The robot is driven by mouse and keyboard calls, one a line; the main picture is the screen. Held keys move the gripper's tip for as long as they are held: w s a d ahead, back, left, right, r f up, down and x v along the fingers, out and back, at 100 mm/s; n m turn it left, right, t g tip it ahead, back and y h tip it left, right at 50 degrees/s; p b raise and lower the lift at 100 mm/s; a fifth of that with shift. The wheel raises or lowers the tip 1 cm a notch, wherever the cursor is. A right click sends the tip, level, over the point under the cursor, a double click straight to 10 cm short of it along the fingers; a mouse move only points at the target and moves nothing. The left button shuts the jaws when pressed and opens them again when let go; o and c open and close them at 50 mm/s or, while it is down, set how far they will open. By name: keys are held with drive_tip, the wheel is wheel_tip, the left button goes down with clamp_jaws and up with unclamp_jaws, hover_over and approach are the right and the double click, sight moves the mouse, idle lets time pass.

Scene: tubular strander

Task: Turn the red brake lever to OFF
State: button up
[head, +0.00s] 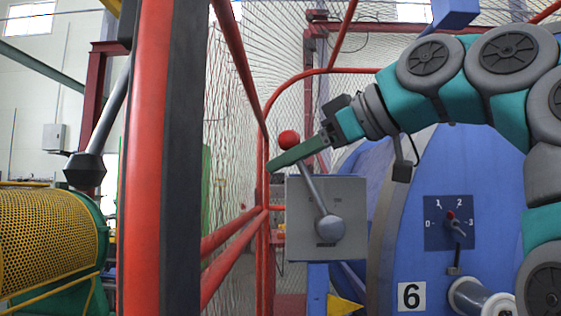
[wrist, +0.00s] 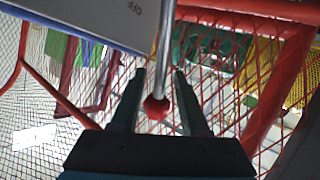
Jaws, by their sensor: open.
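The brake lever is a grey rod (head: 313,188) with a red ball (head: 289,140) on top. It rises from a round grey hub (head: 331,228) on a grey box (head: 350,195) and leans up to the left. My gripper (head: 270,167) reaches in from the right at ball height, and its near finger crosses in front of the rod just below the ball. In the wrist view, the open fingers (wrist: 160,71) stand either side of the rod, with the red ball (wrist: 156,108) between them. Gaps show on both sides. An upside-down OFF label (wrist: 134,8) is on the box face.
Red frame bars (head: 235,245) and wire mesh stand left of and behind the box. A thick red post (head: 148,160) is in the left foreground. A blue machine body with a numbered rotary switch (head: 452,222) is on the right.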

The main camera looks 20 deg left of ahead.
drive_tip(key=p+v, duration=0.1)
drive_tip(key=v, duration=0.4)
drive_tip(key=shift+d, duration=0.1)
idle(0.3)
